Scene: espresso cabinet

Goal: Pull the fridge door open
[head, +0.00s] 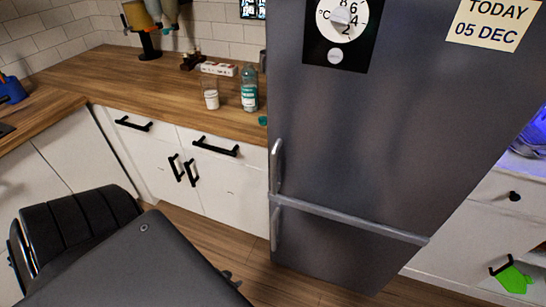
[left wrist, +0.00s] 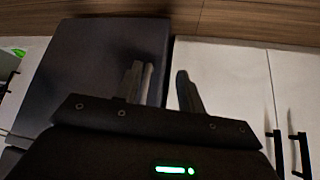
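The tall grey fridge (head: 390,130) stands right of the counter in the head view, and its door looks shut. A silver upright handle (head: 277,165) is on the upper door's left edge, with another lower handle (head: 275,229) below the silver divider. My left gripper (head: 231,279) is mostly hidden behind my dark arm, low and left of the fridge. In the left wrist view its two fingers (left wrist: 163,90) are apart, before the fridge's side edge (left wrist: 100,60). A pale strip lies beside the left finger; I cannot tell whether it is a handle. My right gripper is not seen.
White cabinets (head: 235,190) with black handles stand left of the fridge under a wooden counter (head: 150,85). A bottle (head: 249,90) and a glass jar (head: 211,92) stand there. White drawers (head: 470,240) stand right of the fridge. Bare wooden floor (head: 205,240) shows before the cabinets.

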